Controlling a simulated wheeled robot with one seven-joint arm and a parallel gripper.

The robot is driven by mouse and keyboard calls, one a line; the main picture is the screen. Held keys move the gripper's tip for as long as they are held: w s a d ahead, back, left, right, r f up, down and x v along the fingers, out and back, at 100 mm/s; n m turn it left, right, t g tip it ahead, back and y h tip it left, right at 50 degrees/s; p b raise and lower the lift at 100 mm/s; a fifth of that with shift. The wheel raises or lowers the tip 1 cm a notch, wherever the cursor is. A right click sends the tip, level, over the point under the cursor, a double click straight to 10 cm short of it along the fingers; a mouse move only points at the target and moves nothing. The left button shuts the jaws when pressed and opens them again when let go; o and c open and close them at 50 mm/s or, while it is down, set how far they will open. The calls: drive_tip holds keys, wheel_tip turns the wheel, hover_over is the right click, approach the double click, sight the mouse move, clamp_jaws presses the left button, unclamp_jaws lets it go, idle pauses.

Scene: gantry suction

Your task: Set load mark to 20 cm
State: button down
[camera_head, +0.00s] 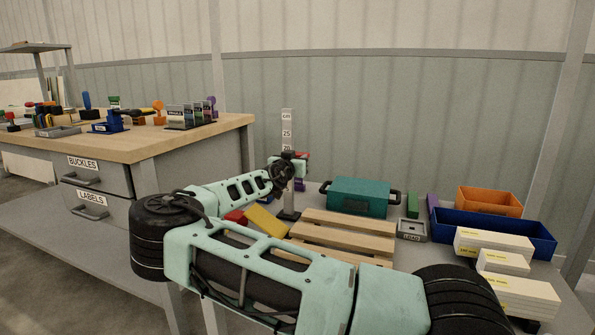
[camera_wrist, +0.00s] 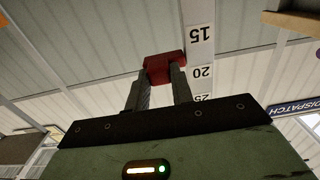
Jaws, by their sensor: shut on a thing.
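An upright white scale post (camera_head: 287,122) stands behind the pallet, with "25" readable and a lower number partly hidden by my gripper. The wrist view shows the scale (camera_wrist: 200,48) upside down with 15, 20 and 25. A red load mark (camera_wrist: 163,66) sits beside the scale, close to the 20 label; the slanted view does not show its exact reading. My gripper (camera_wrist: 160,82) is shut on the red mark. In the head view my gripper (camera_head: 299,162) is at the post near the 20 height and hides most of the mark.
A wooden pallet (camera_head: 345,228) lies in front of the post. A teal case (camera_head: 358,197), a grey tray labelled LOAD (camera_head: 411,231), a blue bin (camera_head: 490,232) and an orange bin (camera_head: 489,201) stand right. A wooden workbench (camera_head: 150,140) is left.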

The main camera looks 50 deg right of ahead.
wheel_tip(320, 180, up, 2)
drive_tip(key=shift+r, duration=0.1)
drive_tip(key=c, duration=1.2)
unclamp_jaws()
drive_tip(key=p+v, duration=0.2)
drive_tip(key=v, duration=1.5)
drive_tip(key=shift+a+p, duration=0.2)
drive_tip(key=shift+p, duration=0.1)
drive_tip(key=shift+s, duration=0.15)
